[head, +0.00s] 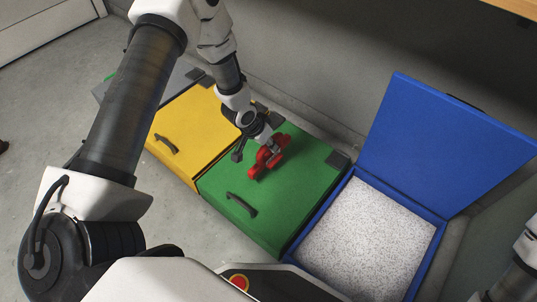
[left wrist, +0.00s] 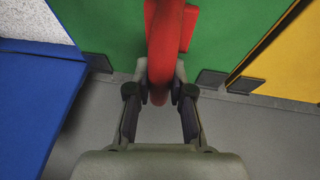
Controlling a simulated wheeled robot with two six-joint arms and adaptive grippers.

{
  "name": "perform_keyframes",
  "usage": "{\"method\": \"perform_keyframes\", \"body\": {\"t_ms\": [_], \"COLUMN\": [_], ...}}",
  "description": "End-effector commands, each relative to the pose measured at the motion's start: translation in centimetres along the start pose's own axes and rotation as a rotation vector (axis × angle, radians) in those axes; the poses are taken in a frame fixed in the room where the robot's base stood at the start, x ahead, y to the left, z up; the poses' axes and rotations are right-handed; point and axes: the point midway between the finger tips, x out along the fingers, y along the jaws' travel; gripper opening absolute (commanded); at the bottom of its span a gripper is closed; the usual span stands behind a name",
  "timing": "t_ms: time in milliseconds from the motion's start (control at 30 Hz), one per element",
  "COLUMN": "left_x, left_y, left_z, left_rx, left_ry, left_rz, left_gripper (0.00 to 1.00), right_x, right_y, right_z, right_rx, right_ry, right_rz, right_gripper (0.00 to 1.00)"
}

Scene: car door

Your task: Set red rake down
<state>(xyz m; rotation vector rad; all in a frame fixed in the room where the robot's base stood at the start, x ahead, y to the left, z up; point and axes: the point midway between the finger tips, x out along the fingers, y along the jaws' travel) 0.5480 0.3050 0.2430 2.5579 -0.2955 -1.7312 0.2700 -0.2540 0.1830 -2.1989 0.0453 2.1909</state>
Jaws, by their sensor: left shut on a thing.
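The red rake (head: 268,158) is at the middle of the head view, over the green lid. It also shows in the left wrist view (left wrist: 162,40), running down between the fingers. My left gripper (head: 264,138) is shut on the rake; its two fingers (left wrist: 160,92) are on either side of it in the left wrist view. I cannot tell whether the rake touches the lid. The rake's far part is cut off in the wrist view. My right gripper is not in view; only part of my right arm shows at the right edge.
The green box (head: 290,205) has a shut lid with a dark handle. A shut yellow box (head: 190,125) stands to its left. To its right, a blue box (head: 440,140) has its lid up and speckled white contents (head: 370,240). A grey wall (head: 320,60) stands close behind.

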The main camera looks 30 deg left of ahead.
Motion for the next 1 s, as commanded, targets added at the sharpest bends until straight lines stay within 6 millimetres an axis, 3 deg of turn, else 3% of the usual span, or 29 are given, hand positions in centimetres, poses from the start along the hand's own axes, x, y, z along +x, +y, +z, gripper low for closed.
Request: {"method": "perform_keyframes", "body": {"t_ms": [233,567,600,667,1000], "left_x": [3.6,3.5,3.5,3.5,3.2], "left_y": [-0.8,-0.7,-0.7,-0.7,-0.7], "left_z": [1.3,1.3,1.3,1.3,1.1], "left_rx": [0.001,0.001,0.001,0.001,0.001], "left_ry": [-0.002,-0.001,-0.001,-0.001,-0.001], "left_rz": [-0.001,0.0,0.0,0.0,0.0], "left_gripper": [0.0,0.0,0.24,0.45,0.46], "right_x": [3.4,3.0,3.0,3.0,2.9], "right_y": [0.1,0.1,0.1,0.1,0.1], "right_z": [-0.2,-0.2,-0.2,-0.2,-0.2], "right_rx": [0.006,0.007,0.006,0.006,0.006], "right_ry": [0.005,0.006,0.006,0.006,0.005], "right_rz": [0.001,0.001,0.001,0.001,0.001], "right_gripper": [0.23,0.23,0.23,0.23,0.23]}}
